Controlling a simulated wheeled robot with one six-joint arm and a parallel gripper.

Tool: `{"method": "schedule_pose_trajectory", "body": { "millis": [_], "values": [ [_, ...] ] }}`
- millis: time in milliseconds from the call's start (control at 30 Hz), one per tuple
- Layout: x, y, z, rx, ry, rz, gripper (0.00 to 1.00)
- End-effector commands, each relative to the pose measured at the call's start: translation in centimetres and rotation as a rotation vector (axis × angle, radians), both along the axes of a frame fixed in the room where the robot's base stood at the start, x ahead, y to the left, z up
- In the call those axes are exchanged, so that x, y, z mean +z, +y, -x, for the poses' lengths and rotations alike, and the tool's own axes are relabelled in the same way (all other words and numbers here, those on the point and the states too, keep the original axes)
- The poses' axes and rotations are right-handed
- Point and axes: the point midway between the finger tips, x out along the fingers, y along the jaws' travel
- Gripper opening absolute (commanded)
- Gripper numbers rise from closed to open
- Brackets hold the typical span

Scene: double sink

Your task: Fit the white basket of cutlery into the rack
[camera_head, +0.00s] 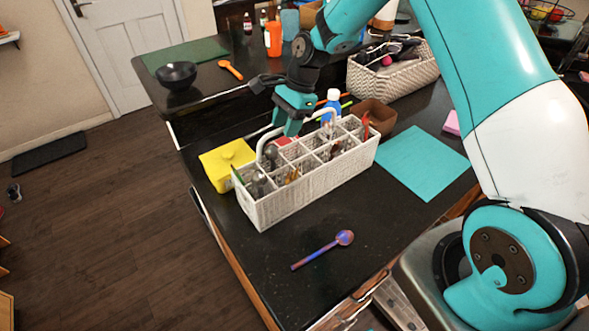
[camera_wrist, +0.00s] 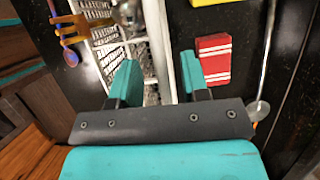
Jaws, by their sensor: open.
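The white cutlery basket (camera_head: 312,188) stands upright on the black counter in the head view, its compartments holding several pieces of cutlery. Its light handle arches above it. My gripper (camera_head: 290,127) is over the basket's far side, at the handle. In the wrist view the handle bar (camera_wrist: 160,40) runs between the two spread fingers of my gripper (camera_wrist: 158,76), with part of the basket's lattice (camera_wrist: 110,50) left of it. The fingers are apart, and I cannot tell whether either touches the bar. I cannot make out the rack in either view.
A yellow container (camera_head: 228,162) sits close to the basket's left end. A blue-purple spoon (camera_head: 323,249) lies in front. A brown bowl (camera_head: 374,114), blue bottle (camera_head: 331,101) and woven basket (camera_head: 394,80) stand behind. A teal mat (camera_head: 420,163) lies right. A red striped item (camera_wrist: 213,60) lies beside the handle.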

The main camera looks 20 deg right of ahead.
Motion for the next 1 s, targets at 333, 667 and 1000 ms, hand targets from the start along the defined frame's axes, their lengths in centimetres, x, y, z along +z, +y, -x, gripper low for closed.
{"method": "schedule_pose_trajectory", "body": {
  "millis": [333,667,1000],
  "values": [
    [-1.5,0.5,0.1,-0.001,-0.002,0.001,0.42],
    [-1.6,0.5,0.1,0.0,-0.001,0.0,0.42],
    [-1.9,0.5,0.1,0.0,-0.001,0.001,0.42]
  ]
}}
